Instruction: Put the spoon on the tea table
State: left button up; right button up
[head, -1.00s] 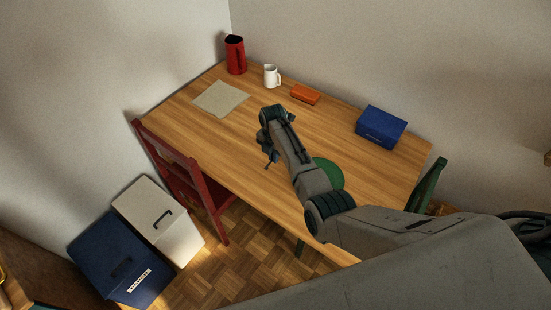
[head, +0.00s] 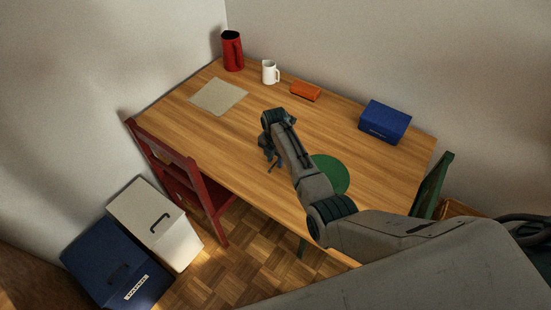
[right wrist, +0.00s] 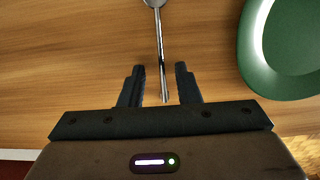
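A shiny metal spoon (right wrist: 159,42) lies on the wooden table (head: 196,135), its handle pointing toward my right gripper in the right wrist view. My right gripper (right wrist: 160,72) is open over the table, with one finger on each side of the handle and a gap showing on both sides. It also shows in the head view (head: 273,165), pointing down at the table. The spoon is hidden behind my right arm in the head view. I cannot tell whether this wooden table is the tea table. My left gripper is not in view.
A green plate (right wrist: 288,80) lies right of the spoon. A white mug (head: 269,73), red pitcher (head: 232,52), orange object (head: 305,91), blue box (head: 384,122) and beige sheet (head: 217,96) sit further back. A red chair (head: 190,180) and a green chair (head: 432,187) flank the table.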

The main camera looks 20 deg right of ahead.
aim_at(276, 161)
jog(key=shift+d+r, duration=0.1)
jog(key=shift+r, duration=0.1)
notch_tip(276, 161, up, 12)
jog(key=b, duration=0.1)
jog(key=shift+f, duration=0.1)
dwell(0.3)
